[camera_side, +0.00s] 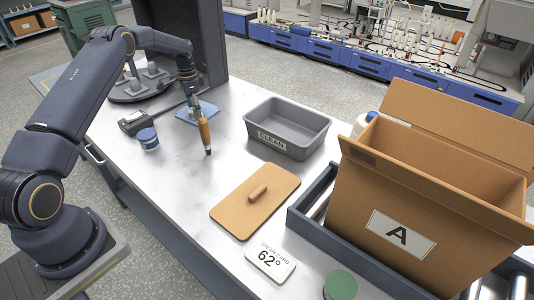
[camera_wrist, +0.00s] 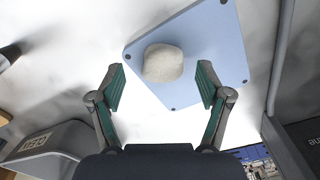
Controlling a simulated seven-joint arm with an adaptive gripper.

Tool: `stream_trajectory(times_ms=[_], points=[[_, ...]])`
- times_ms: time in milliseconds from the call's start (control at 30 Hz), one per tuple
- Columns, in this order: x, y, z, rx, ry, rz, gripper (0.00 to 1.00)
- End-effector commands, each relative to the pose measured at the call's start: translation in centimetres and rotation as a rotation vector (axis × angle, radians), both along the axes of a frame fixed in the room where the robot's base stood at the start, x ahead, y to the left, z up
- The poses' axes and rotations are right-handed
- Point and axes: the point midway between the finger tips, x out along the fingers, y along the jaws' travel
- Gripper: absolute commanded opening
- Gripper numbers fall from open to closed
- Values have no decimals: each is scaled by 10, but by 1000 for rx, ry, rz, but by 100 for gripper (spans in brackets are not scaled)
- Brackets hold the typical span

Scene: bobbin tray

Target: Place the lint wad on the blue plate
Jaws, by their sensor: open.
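The lint wad (camera_wrist: 162,63) is a rounded, off-white lump. In the wrist view it sits on the light blue plate (camera_wrist: 214,42), toward the plate's left side. The plate also shows in the side view (camera_side: 208,113), small and partly covered by my gripper (camera_side: 192,100); I cannot make out the wad clearly there. In the wrist view my gripper (camera_wrist: 161,68) is open, with one green-padded finger on each side of the wad and a visible gap to both. The wad looks free of the fingers.
An orange-handled tool (camera_side: 205,134) stands close in front of the plate. A blue jar (camera_side: 148,139) is to its left. A grey CLEAN bin (camera_side: 290,146) is to the right. A brown lid (camera_side: 235,210) and carton A (camera_side: 440,215) are nearer the camera. White tabletop is clear between them.

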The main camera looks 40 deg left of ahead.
Motion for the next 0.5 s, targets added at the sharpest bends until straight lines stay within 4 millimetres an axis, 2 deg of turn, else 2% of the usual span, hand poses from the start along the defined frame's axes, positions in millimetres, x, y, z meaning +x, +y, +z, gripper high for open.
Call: stream_trajectory(times_ms=[300, 500], points=[[1, 0, 71, 2, -5, 0, 77], [1, 0, 103, 1, -4, 0, 77]])
